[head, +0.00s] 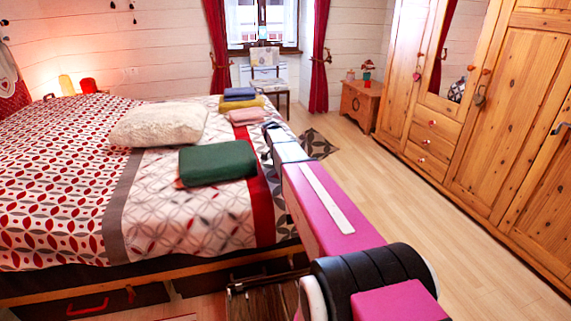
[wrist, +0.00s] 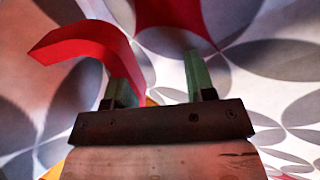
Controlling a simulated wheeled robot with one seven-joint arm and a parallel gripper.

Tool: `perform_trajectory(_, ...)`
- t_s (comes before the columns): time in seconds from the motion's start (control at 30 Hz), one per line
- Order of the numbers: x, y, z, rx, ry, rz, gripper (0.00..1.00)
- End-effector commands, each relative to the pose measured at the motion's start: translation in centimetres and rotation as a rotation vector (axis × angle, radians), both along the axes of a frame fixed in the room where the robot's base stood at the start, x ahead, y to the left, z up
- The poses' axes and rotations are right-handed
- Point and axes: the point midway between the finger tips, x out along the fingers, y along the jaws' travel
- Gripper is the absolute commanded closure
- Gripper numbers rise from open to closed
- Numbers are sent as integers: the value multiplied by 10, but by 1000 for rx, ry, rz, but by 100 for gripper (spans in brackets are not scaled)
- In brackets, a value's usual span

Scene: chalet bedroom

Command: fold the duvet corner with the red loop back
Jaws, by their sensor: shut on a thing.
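The duvet (head: 178,215) covers the bed, with a red, grey and white leaf pattern and a dark red band near its right edge. Its grey-and-white patterned cloth (wrist: 285,55) fills the wrist view behind my gripper. The red loop (wrist: 85,38) curves as a thick band from the upper left down to the left finger. My gripper (wrist: 155,85) has two green fingertips; it is shut on the red loop, though the exact contact is hard to make out. In the head view my arm reaches to the bed's right edge, and the loop cannot be made out there.
A green folded blanket (head: 217,162) and a cream pillow (head: 158,124) lie on the duvet. A pink folded cloth (head: 246,116) and a blue one (head: 239,94) lie farther back. A wooden wardrobe (head: 512,120) lines the right; the floor (head: 400,195) between is clear.

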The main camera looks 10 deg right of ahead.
Motion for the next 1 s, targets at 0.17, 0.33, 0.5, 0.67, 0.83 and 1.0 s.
perform_trajectory(0.17,-2,-2,-5,1,5,-1,58)
perform_trajectory(0.33,-5,-3,0,23,-18,-2,58)
perform_trajectory(0.5,-10,-7,14,107,-100,-2,58)
perform_trajectory(0.67,-16,-14,29,199,-188,-1,58)
perform_trajectory(0.83,-25,-26,45,192,-182,-1,58)
perform_trajectory(1.0,-41,-42,59,191,-181,-1,58)
